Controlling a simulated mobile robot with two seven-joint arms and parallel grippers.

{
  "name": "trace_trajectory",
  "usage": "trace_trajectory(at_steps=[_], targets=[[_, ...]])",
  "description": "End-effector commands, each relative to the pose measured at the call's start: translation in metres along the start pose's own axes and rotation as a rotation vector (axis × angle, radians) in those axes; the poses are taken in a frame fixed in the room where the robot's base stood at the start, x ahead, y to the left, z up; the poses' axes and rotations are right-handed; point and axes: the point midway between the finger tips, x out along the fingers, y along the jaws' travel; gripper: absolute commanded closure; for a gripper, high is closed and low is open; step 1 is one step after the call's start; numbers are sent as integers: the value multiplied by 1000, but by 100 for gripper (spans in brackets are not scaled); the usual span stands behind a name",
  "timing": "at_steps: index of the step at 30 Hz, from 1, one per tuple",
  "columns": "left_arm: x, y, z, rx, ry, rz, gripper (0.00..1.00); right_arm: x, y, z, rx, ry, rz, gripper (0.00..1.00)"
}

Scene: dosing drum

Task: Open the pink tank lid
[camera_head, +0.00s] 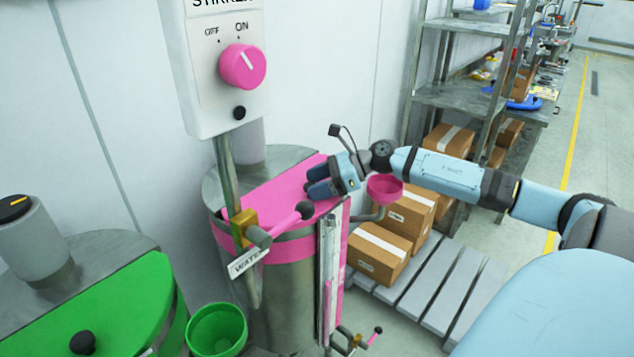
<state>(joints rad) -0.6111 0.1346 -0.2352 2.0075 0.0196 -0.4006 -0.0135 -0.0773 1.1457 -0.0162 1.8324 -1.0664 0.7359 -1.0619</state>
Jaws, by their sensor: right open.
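The pink tank lid (262,193) lies flat across the top of the steel tank (285,290) in the middle of the head view. Its right part is partly hidden behind my right gripper. My right gripper (314,182) comes in from the right, with its two dark blue fingers apart and pointing left. It is over the lid's right side. Nothing shows between the fingers, and I cannot tell whether they touch the lid. My left gripper is not in view.
A brass water valve (243,227) with a pink-tipped lever (290,219) stands before the lid. The stirrer box (222,90) hangs above left. A pink funnel (384,189) is right of the gripper. A green tank (110,305) and green funnel (217,330) are lower left. Cartons (378,253) stand on a pallet.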

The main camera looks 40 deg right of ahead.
Motion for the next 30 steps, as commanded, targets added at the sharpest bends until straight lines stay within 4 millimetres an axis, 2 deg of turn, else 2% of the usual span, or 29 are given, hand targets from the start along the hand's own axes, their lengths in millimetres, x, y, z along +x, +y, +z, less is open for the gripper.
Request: trace_trajectory(at_steps=[5,8,13,14,22,30], targets=[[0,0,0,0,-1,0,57,0,0,0,0,0,0,39],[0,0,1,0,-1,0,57,0,0,0,0,0,0,57],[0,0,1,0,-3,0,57,0,0,0,0,0,0,96],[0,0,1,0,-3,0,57,0,0,0,0,0,0,100],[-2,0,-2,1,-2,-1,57,-2,-1,6,12,16,5,100],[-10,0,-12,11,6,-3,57,-5,-8,28,93,107,39,100]])
